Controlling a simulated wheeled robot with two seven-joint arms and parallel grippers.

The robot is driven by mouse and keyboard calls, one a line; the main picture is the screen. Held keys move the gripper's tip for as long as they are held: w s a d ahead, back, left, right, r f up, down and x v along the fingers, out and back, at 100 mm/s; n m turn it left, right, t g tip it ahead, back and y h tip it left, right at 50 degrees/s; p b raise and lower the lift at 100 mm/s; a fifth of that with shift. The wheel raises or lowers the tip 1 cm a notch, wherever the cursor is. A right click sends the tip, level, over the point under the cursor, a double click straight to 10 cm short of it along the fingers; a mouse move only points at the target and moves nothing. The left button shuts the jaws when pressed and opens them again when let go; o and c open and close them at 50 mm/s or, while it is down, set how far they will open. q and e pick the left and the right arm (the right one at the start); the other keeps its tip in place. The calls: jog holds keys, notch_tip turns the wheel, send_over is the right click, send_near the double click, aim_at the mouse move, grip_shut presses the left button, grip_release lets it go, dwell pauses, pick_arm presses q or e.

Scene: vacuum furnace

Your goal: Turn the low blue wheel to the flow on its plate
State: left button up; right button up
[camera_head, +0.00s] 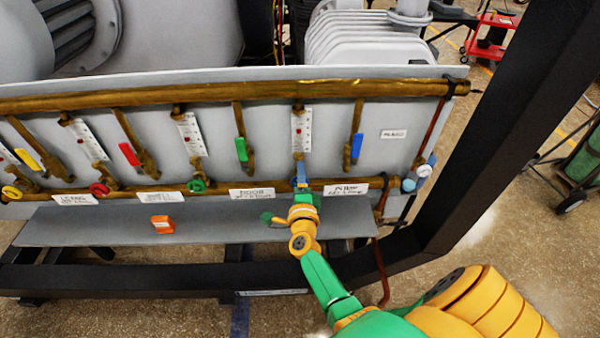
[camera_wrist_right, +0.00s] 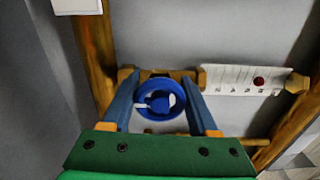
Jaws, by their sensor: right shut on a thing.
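In the head view the gripper mostly hides the wheel. A white gauge plate (camera_wrist_right: 245,79) with a red dot and small marks lies just right of the wheel in the wrist view. It stands upright above the gripper in the head view (camera_head: 301,130). Its marks are too small to read. My left gripper is not in view.
Yellow (camera_head: 12,192), red (camera_head: 99,189) and green (camera_head: 196,186) wheels sit along the low brass pipe. Coloured levers hang above them. An orange block (camera_head: 162,224) rests on the grey shelf (camera_head: 230,220). A black frame post (camera_head: 500,130) stands at the right.

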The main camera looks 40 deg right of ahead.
jog(key=o, duration=1.1)
jog(key=shift+a, duration=0.1)
jog(key=p+v, duration=0.2)
jog(key=v, duration=0.5)
